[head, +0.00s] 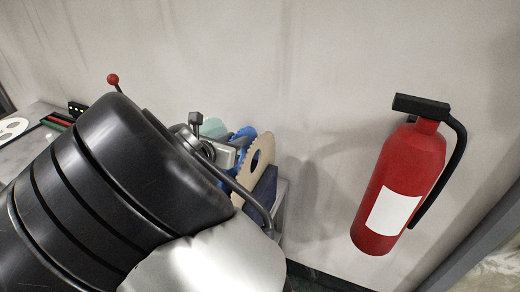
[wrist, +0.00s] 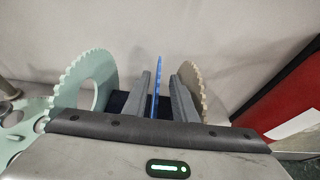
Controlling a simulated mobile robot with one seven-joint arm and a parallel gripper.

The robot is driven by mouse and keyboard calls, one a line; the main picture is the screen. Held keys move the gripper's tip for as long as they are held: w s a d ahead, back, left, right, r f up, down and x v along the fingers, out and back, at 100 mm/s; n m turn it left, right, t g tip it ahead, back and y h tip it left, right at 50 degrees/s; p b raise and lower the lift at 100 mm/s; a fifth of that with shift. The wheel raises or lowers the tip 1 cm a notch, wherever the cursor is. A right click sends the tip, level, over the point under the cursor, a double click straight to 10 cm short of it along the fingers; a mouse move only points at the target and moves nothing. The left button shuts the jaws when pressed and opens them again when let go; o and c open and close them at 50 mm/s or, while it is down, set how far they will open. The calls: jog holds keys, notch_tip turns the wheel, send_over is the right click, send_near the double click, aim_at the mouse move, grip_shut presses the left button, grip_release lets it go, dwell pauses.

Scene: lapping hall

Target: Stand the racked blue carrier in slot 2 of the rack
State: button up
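The blue carrier (wrist: 157,80), a thin toothed disc, stands upright and edge-on between the fingers of my gripper (wrist: 161,95) in the wrist view. The fingers are open, with a gap showing on each side of the disc. The head view shows the blue carrier (head: 243,133) partly, behind my arm. The dark navy rack (head: 264,190) is mostly hidden by my arm and the discs; it also shows in the wrist view (wrist: 118,101). Slot numbers cannot be read.
A tan toothed carrier (wrist: 193,85) stands close to the right finger. A mint-green toothed carrier (wrist: 92,82) stands to the left. A pale wall is close behind. A red fire extinguisher (head: 397,185) hangs at the right.

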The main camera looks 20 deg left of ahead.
aim_at(240, 135)
jog(key=x, duration=0.4)
jog(key=shift+w+a+r, duration=0.15)
grip_shut()
dwell(1.2)
